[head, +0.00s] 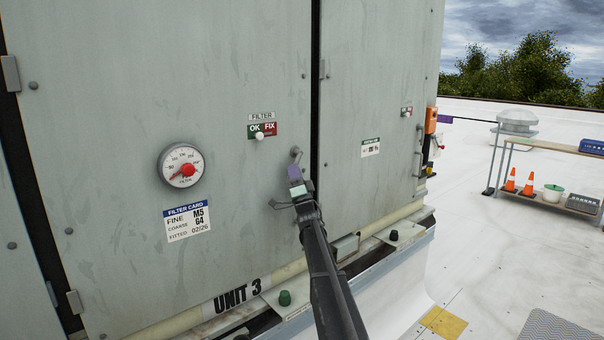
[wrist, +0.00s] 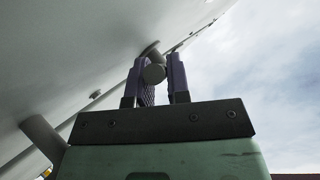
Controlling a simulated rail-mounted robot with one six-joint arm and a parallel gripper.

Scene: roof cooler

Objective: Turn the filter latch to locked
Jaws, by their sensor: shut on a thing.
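The filter latch (head: 297,153) is a small grey metal piece on the cabinet panel, right of the FILTER label and close to the dark panel seam. My gripper (head: 295,174), with purple fingers, is at the latch from below. In the wrist view, the gripper (wrist: 158,75) has one finger on each side of the latch's round grey end (wrist: 154,73) and is shut on it. The latch's lower part is hidden by the fingers in the head view, and I cannot tell its exact angle.
The green and red OK/FIX plate (head: 262,131) with a white knob is left of the latch. A round gauge (head: 182,165) and a filter card (head: 187,222) are farther left. A green knob (head: 285,298) stands on the ledge below.

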